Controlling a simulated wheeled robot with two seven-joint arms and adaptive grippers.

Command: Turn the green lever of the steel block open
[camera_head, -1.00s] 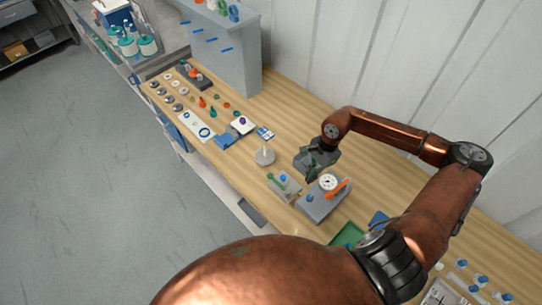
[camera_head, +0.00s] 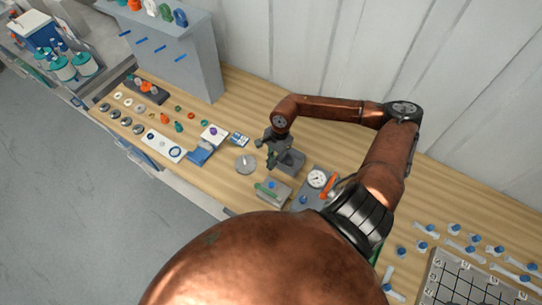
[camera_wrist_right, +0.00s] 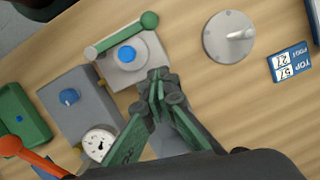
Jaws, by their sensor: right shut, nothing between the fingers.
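The steel block (camera_head: 273,195) sits on the bench with a blue knob on top. Its green lever (camera_head: 264,190) lies along the block's near-left side. In the right wrist view the block (camera_wrist_right: 117,72) shows larger, and the lever's green ball end (camera_wrist_right: 150,19) stands out past one corner. The lever bar runs beside the blue knob. My right gripper (camera_head: 272,164) is over the bench just behind the block. In the right wrist view its fingertips (camera_wrist_right: 159,76) are together and empty, overlapping the block's edge in the picture, away from the lever. Contact cannot be told. My left gripper is not in view.
A gauge block (camera_wrist_right: 75,98) with a white dial and orange lever stands beside the steel block. A green tray (camera_wrist_right: 22,118) lies beyond the gauge block.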

